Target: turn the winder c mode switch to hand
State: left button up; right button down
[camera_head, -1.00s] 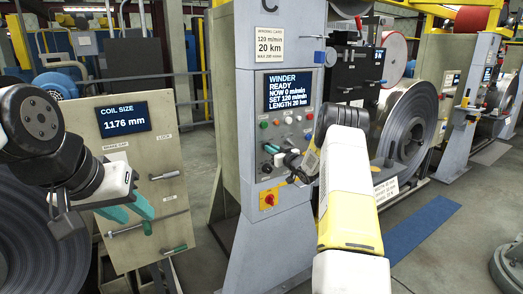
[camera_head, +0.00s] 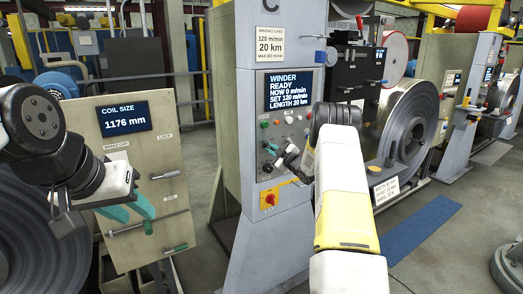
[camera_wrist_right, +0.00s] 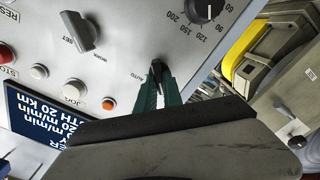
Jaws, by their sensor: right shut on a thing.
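The winder C panel (camera_head: 250,110) stands mid-picture in the head view, a grey column with a letter C at its top. Its screen (camera_head: 290,93) reads READY, NOW 0 m/min. In the right wrist view the mode switch (camera_wrist_right: 156,68) is a small dark knob, with an AUTO label beside it. My right gripper (camera_wrist_right: 157,78) has its green fingers shut on it, at the panel face. The fingers hide most of the knob, and I see no HAND label. In the head view my left gripper (camera_head: 130,211) hangs open and empty before the coil size panel.
In the right wrist view a grey lever knob (camera_wrist_right: 78,32), a numbered dial (camera_wrist_right: 207,10) and several push buttons sit close around the switch. A red knob on a yellow plate (camera_head: 269,199) is lower on the column. A steel coil (camera_head: 405,125) stands to the right.

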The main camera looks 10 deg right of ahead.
jog(key=shift+f, duration=0.1)
dwell(0.4)
jog(key=c, duration=1.5)
grip_release()
jog(key=shift+s, duration=0.1)
jog(key=v, duration=0.7)
jog(key=shift+s+d, duration=0.15)
jog(key=shift+s, duration=0.15)
